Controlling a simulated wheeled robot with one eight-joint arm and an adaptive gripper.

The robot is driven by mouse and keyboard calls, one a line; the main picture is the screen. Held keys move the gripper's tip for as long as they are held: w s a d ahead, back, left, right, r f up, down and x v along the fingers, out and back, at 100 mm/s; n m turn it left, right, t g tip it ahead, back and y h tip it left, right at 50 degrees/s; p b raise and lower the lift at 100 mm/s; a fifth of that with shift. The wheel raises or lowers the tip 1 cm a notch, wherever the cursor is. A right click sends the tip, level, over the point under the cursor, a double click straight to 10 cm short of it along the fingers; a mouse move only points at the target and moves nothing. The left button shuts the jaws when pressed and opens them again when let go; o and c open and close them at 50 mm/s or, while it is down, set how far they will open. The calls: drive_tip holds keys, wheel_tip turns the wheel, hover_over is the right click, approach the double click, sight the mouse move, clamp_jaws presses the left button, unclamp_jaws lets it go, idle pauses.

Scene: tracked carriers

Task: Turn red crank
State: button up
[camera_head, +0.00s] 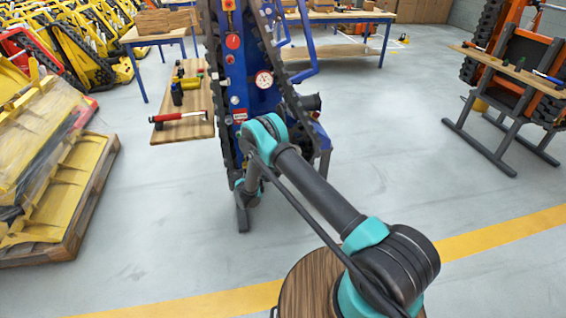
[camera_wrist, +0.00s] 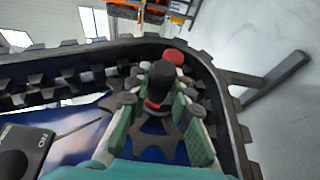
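In the wrist view a black handle (camera_wrist: 161,80) with a red part at its base (camera_wrist: 152,104) stands inside the track loop; this appears to be the red crank. A red round knob (camera_wrist: 174,57) shows just beyond it. My gripper (camera_wrist: 160,98) has its teal fingers on either side of the black handle. Gaps show between the handle and the fingers, so it looks open. In the head view my arm reaches to the lower part of the blue tracked carrier (camera_head: 256,55). The crank and the gripper's fingers are not distinguishable there.
A black rubber track (camera_wrist: 232,105) curves closely around the gripper. A black ON switch box (camera_wrist: 25,150) lies at lower left. A wooden shelf (camera_head: 200,130) with tools juts from the carrier's left. A pallet with yellow parts (camera_head: 75,200) stands farther left.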

drive_tip(key=o, duration=0.4)
drive_tip(key=shift+d, duration=0.15)
drive_tip(key=shift+o, duration=0.2)
drive_tip(key=v, duration=1.2)
drive_tip(key=shift+f, duration=0.1)
